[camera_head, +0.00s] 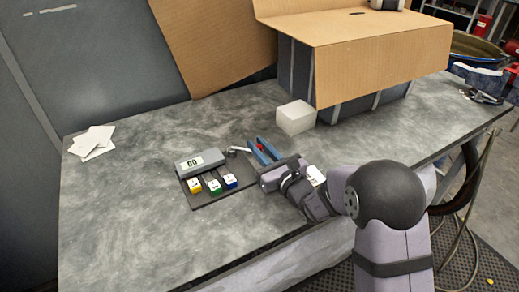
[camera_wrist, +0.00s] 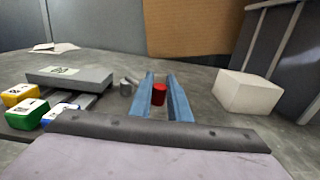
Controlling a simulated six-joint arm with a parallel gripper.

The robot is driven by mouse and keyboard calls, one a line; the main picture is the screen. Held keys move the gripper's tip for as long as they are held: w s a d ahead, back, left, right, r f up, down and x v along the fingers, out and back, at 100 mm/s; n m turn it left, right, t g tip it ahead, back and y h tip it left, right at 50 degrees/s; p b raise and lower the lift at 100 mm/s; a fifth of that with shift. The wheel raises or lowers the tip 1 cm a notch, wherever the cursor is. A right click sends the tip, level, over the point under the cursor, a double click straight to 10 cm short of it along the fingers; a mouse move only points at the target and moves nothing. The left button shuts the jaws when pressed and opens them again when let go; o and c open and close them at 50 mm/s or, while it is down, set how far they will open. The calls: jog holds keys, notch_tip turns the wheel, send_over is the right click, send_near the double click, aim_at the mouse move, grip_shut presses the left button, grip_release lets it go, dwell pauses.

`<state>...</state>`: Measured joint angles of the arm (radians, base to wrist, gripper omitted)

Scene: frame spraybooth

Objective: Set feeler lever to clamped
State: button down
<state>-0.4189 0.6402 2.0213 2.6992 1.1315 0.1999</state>
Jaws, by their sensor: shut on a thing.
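A grey gauge block (camera_head: 202,161) with a white "60" label stands on a dark base plate (camera_head: 212,198); the gauge also shows at left in the wrist view (camera_wrist: 70,78). A small grey metal lever part (camera_head: 239,149) sits at its right end, seen also in the wrist view (camera_wrist: 127,86). My gripper (camera_head: 262,147) reaches in low over the table, right of the gauge. Its blue fingers (camera_wrist: 160,92) are shut on a red cylindrical knob (camera_wrist: 159,94). Whether the knob joins the grey lever part cannot be told.
Yellow (camera_head: 194,185), green (camera_head: 214,187) and blue (camera_head: 230,180) white-topped blocks stand in front of the gauge. A white block (camera_head: 295,117) stands behind right, beside a cardboard-topped booth (camera_head: 360,40). White sheets (camera_head: 92,142) lie at left. The left tabletop is mostly clear.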

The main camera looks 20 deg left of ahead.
dwell(0.3)
jog(key=c, duration=1.7)
grip_release()
jog(key=shift+s, duration=0.1)
jog(key=shift+o, duration=0.2)
jog(key=shift+s+d, duration=0.1)
jog(key=shift+b+v, duration=0.8)
jog(key=shift+v, duration=2.75)
jog(key=shift+r, duration=0.1)
